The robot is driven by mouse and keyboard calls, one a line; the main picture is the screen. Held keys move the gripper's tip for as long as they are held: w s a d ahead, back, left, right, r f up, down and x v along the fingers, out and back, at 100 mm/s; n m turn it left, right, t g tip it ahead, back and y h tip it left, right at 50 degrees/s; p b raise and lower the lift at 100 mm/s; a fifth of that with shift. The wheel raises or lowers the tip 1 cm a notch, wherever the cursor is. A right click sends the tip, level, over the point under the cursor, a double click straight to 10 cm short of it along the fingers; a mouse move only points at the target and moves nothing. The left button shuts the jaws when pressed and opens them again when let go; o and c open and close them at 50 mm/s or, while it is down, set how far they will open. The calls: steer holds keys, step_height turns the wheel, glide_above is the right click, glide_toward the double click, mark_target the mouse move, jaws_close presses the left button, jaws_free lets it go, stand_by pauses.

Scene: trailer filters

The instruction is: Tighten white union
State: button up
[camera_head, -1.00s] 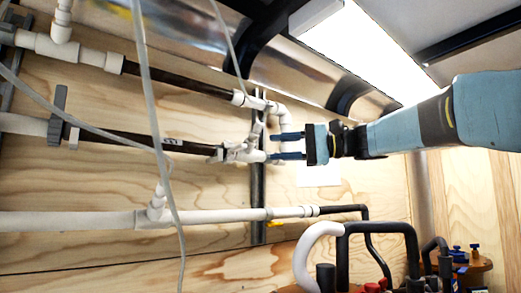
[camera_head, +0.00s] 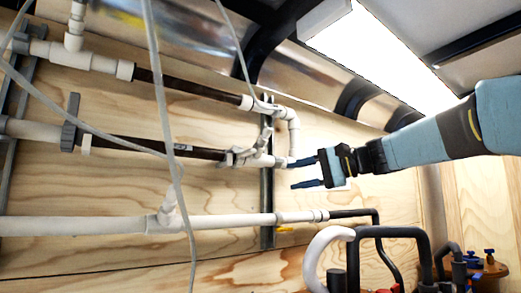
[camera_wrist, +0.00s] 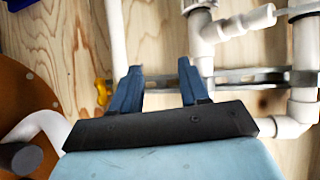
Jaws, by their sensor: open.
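A white pipe fitting cluster (camera_head: 252,158) ends the middle dark pipe (camera_head: 135,147) on the plywood wall. It joins a white elbow (camera_head: 290,115) from the upper pipe. I cannot tell for sure which piece is the white union. My gripper (camera_head: 292,175) is open and empty, its blue fingers pointing left, just right of and below the cluster in the head view. In the wrist view my gripper (camera_wrist: 158,67) has nothing between its fingers; a white branched fitting (camera_wrist: 232,25) lies beyond and to the right of the fingertips. Contact is not visible.
A long white pipe (camera_head: 215,222) runs below. A metal strut (camera_head: 267,200) stands behind the pipes. Clear tubes (camera_head: 163,100) hang in front. White and black curved hoses (camera_head: 318,250) rise at bottom. Bare plywood (camera_head: 380,195) lies to the right.

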steer(key=w+f+m+t+h, duration=0.2)
steer(key=w+f+t+h, duration=0.25)
steer(key=f, duration=0.25)
steer(key=n+t+y, duration=0.7)
steer(key=n+t, duration=0.4)
steer(key=n, duration=0.3)
glide_toward(250, 154)
steer(key=x, duration=1.2)
steer(key=shift+w+a+r, duration=0.15)
steer(key=shift+a+r, duration=0.05)
steer(key=shift+r, duration=0.1)
steer(key=shift+c, duration=0.3)
jaws_close()
